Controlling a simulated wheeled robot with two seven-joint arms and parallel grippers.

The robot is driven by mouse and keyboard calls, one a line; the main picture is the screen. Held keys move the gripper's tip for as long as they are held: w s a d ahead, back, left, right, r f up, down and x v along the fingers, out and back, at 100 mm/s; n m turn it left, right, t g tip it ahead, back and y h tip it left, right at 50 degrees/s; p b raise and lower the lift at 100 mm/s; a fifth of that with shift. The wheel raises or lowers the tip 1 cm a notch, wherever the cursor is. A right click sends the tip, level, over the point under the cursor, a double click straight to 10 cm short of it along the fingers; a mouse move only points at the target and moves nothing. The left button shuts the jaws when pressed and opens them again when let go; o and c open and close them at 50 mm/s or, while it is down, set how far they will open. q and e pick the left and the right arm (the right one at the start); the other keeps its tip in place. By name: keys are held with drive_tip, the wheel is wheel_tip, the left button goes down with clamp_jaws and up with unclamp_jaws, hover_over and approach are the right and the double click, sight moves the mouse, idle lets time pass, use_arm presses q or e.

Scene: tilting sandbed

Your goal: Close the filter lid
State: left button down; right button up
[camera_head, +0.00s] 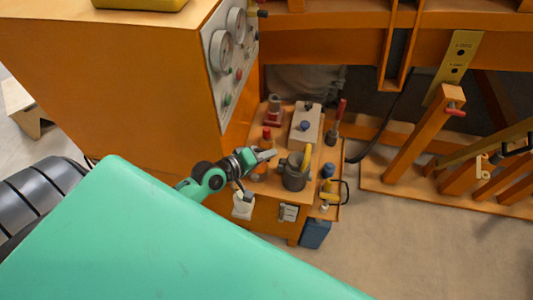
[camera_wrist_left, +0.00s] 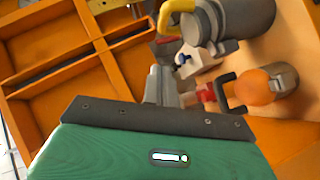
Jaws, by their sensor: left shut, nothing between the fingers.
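The filter looks like a dark grey canister (camera_head: 294,181) on the orange bench. A yellow handle (camera_head: 307,158) stands up at its top. I cannot clearly tell the lid from the body or how far open it is. In the left wrist view the grey canister (camera_wrist_left: 240,18) is at the top right, with the yellow handle (camera_wrist_left: 178,14) beside it. My left gripper (camera_head: 268,155) is shut and empty, just left of the canister; its fingers (camera_wrist_left: 160,84) show in the left wrist view. My right gripper is not in view.
A pale box with a blue knob (camera_head: 305,126), a red-topped bottle (camera_head: 267,136) and a red-handled tool (camera_head: 338,120) crowd the bench (camera_head: 262,212). An orange cabinet with gauges (camera_head: 222,50) rises at left. Floor at the lower right is clear.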

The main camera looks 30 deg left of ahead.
sight(299, 164)
use_arm(q)
drive_tip(key=w+d+f, duration=0.1)
drive_tip(key=w+d, duration=0.1)
drive_tip(key=w+d+f+p, duration=0.1)
drive_tip(key=w, duration=0.1)
drive_tip(key=w+d+f, duration=0.1)
drive_tip(key=w+d, duration=0.1)
drive_tip(key=shift+w+d+f+p, duration=0.1)
drive_tip(key=shift+w+d+p, duration=0.2)
drive_tip(key=shift+d, duration=0.05)
drive_tip(key=shift+d+f, duration=0.2)
drive_tip(key=shift+d, duration=0.15)
drive_tip(key=shift+w, duration=0.1)
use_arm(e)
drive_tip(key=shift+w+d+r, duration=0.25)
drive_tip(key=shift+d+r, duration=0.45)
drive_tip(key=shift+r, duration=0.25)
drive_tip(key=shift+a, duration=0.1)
use_arm(q)
drive_tip(key=shift+d+f, duration=0.1)
drive_tip(key=shift+d, duration=0.1)
drive_tip(key=shift+w+d+f+p, duration=0.15)
drive_tip(key=shift+d+f+p, duration=0.2)
drive_tip(key=shift+d+p, duration=0.1)
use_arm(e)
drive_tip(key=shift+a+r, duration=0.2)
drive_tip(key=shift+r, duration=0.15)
